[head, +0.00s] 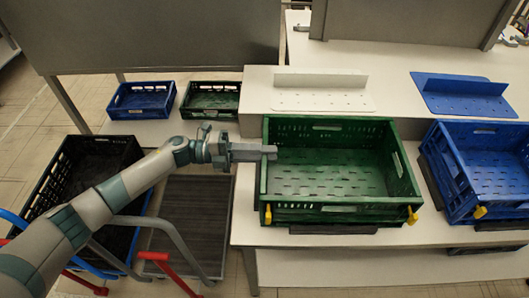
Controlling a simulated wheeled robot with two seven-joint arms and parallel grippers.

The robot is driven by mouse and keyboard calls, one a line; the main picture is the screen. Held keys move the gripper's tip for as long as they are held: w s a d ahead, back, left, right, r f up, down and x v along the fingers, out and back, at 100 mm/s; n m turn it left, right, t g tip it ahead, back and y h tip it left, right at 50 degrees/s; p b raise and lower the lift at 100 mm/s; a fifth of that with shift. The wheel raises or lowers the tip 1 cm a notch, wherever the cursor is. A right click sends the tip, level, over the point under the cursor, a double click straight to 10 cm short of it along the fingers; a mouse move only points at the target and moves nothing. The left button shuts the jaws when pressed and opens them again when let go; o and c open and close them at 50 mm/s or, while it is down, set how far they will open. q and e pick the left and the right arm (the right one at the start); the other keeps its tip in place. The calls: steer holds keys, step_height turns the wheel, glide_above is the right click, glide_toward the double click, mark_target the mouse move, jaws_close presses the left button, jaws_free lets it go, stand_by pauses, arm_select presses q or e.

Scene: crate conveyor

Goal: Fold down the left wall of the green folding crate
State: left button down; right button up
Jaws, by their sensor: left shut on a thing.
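The green folding crate (330,128) stands on the white counter, open at the top and empty inside. Its left wall (263,184) is upright, seen nearly edge-on. Yellow latches (268,215) sit at its front corners. My left gripper (268,152) reaches in from the left with its fingers across the top edge of the left wall, near the middle. It is shut on that wall, and the fingers hide the part they hold. My right gripper is not in view.
A blue crate (448,165) stands close to the right of the green one. A white panel (320,98) and a blue panel (462,98) lie behind. Smaller blue (142,114) and green (210,112) crates, a black crate (62,195) and a trolley (178,225) are at the left.

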arm_select(q)
steer(key=shift+d+r+y+p, duration=0.15)
steer(key=shift+d+y+p, duration=0.15)
steer(key=shift+p, duration=0.2)
steer(key=d+f+b, duration=0.2)
steer(key=d, duration=0.4)
steer(key=shift+d+f+y, duration=0.15)
steer(key=shift+f+y, duration=0.25)
steer(key=shift+s, duration=0.15)
